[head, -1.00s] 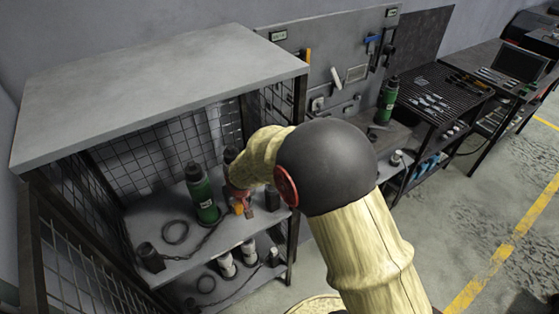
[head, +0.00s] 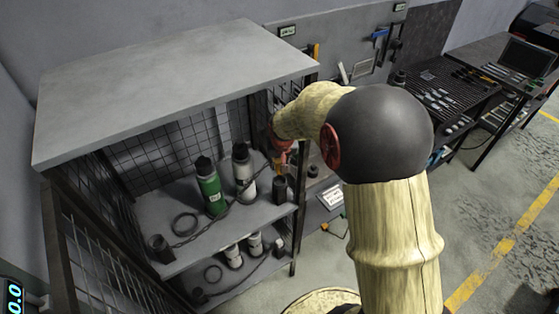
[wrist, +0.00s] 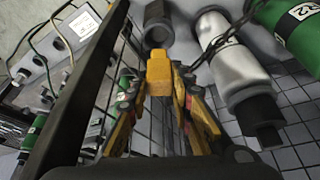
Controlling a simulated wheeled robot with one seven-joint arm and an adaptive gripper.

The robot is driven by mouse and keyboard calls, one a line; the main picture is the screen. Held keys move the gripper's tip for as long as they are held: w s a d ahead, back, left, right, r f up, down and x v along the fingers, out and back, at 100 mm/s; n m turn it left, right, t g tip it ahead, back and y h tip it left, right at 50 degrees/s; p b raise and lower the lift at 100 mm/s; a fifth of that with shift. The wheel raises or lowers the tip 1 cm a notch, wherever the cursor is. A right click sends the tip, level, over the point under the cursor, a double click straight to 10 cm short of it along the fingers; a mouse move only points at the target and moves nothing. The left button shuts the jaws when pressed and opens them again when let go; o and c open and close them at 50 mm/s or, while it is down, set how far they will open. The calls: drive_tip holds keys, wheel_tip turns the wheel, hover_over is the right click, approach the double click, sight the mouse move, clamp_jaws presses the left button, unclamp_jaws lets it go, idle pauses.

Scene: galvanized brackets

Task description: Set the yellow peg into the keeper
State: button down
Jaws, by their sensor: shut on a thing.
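The yellow peg (wrist: 160,78) is between the fingers of my gripper (wrist: 158,92) in the wrist view, and the gripper is shut on it. In the head view my gripper (head: 284,152) is at the right end of the wire-sided shelf unit, with the peg (head: 277,168) small and partly hidden below it. A dark hollow cylinder (head: 279,191), which may be the keeper, stands on the upper shelf just below the peg. It also shows beyond the peg in the wrist view (wrist: 157,22). The peg appears apart from it.
A silver bottle (head: 244,178) and a green bottle (head: 209,188) stand left of the dark cylinder. A chain and a ring (head: 185,223) lie on the shelf (head: 215,225). The unit's dark frame (wrist: 82,85) and mesh are close beside my gripper.

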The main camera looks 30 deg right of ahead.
drive_tip(key=shift+f+b, duration=0.55)
drive_tip(key=shift+f, duration=0.65)
drive_tip(key=shift+f+b, duration=0.1)
drive_tip(key=shift+b, duration=0.2)
drive_tip(key=shift+f+b, duration=1.25)
drive_tip(key=shift+f, duration=0.5)
drive_tip(key=c, duration=1.6)
unclamp_jaws()
drive_tip(key=shift+o, duration=0.5)
drive_tip(key=shift+s, duration=0.1)
drive_tip(key=v, duration=1.2)
